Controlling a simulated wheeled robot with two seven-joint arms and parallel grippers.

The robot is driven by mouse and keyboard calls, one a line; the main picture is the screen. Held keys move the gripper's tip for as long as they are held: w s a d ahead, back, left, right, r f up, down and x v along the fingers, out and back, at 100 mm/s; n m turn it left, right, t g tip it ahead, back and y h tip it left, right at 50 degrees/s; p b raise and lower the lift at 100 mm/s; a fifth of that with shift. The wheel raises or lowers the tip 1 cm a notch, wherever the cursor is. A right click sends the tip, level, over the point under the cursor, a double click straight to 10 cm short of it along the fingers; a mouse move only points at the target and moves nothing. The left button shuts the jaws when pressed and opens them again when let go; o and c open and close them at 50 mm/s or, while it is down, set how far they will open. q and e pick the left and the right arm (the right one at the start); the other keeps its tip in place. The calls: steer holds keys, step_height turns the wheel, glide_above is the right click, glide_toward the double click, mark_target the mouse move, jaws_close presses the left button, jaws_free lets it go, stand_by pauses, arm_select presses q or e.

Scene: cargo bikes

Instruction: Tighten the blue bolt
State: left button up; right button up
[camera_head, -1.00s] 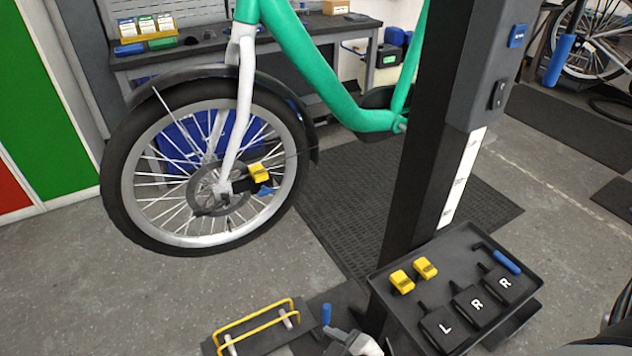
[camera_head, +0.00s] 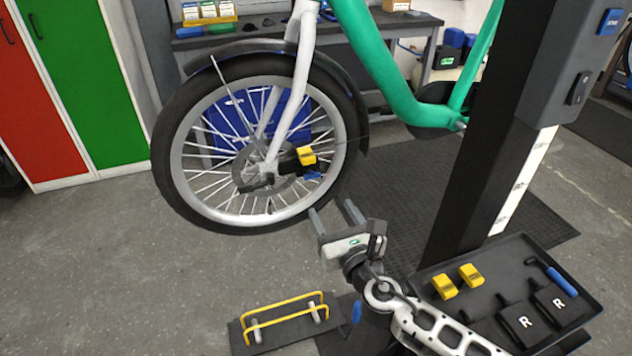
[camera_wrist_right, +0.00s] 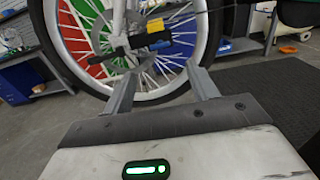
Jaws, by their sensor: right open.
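The front wheel (camera_head: 200,150) of a teal bike hangs in the middle of the head view. A yellow block (camera_head: 306,155) sits on the dark brake part beside its hub. A small blue piece (camera_head: 312,176) shows just below that block; I cannot tell for sure that it is the bolt. My right gripper (camera_head: 333,210) is open and empty, below and in front of the wheel, apart from it. In the wrist view its fingers (camera_wrist_right: 160,78) point at the wheel, with the yellow block (camera_wrist_right: 158,28) beyond them. My left gripper is out of view.
A black tray (camera_head: 420,283) at the lower right holds two yellow blocks (camera_head: 457,281), black pads marked R and a blue-handled hex key (camera_head: 562,282). A dark post (camera_head: 470,150) stands behind it. A yellow-railed rack (camera_head: 285,308) lies on the floor. Floor left of the wheel is clear.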

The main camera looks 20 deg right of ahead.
mark_target(314, 178)
steer(key=w, duration=1)
steer(key=shift+w+a+b, duration=0.2)
steer(key=shift+b, duration=0.2)
steer(key=c, duration=1)
